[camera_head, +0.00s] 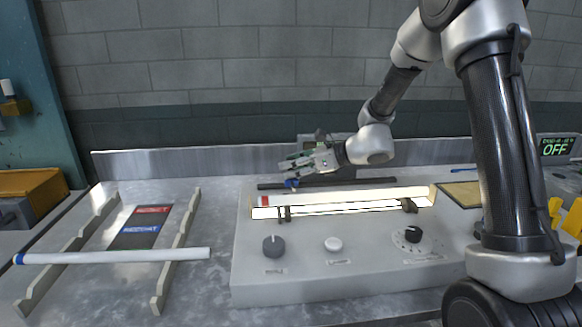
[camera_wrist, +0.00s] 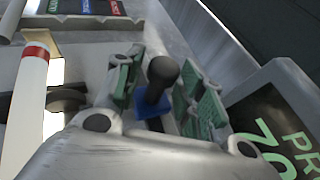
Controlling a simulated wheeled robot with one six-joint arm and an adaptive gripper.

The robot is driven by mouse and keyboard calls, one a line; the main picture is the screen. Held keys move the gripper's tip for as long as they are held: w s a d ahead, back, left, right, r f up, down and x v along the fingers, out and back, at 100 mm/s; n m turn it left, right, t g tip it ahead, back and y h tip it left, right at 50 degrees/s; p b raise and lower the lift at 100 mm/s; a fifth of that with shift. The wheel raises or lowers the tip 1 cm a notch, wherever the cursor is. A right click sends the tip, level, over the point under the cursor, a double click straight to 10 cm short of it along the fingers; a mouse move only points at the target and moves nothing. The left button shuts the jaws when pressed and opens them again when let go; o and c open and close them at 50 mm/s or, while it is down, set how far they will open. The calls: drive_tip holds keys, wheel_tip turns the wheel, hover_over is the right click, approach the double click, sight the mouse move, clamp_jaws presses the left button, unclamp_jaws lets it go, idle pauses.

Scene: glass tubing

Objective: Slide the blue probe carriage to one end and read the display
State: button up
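The blue probe carriage (camera_head: 291,183) sits near the left end of the dark rail (camera_head: 350,182) at the back of the grey bench unit. In the wrist view the carriage (camera_wrist: 153,103) carries a dark upright knob (camera_wrist: 162,74). My gripper (camera_head: 300,164) is over the carriage. Its green-padded fingers (camera_wrist: 165,92) stand on either side of the knob, with gaps visible, so it looks open. A dark display (camera_wrist: 285,125) with green letters is cut off at the wrist view's right edge; only "PR" and "ZO" are readable.
A glowing trough with a white tube (camera_head: 340,207) lies in front of the rail. Knobs (camera_head: 273,245) line the unit's front. A white tube (camera_head: 110,256) rests on a rack at left. A green sign (camera_head: 556,147) at right reads "OFF".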

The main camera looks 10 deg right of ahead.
drive_tip(key=shift+w+a+f, duration=0.1)
drive_tip(key=shift+w+a, duration=0.05)
drive_tip(key=shift+a, duration=0.15)
clamp_jaws()
drive_tip(key=d, duration=2.6)
unclamp_jaws()
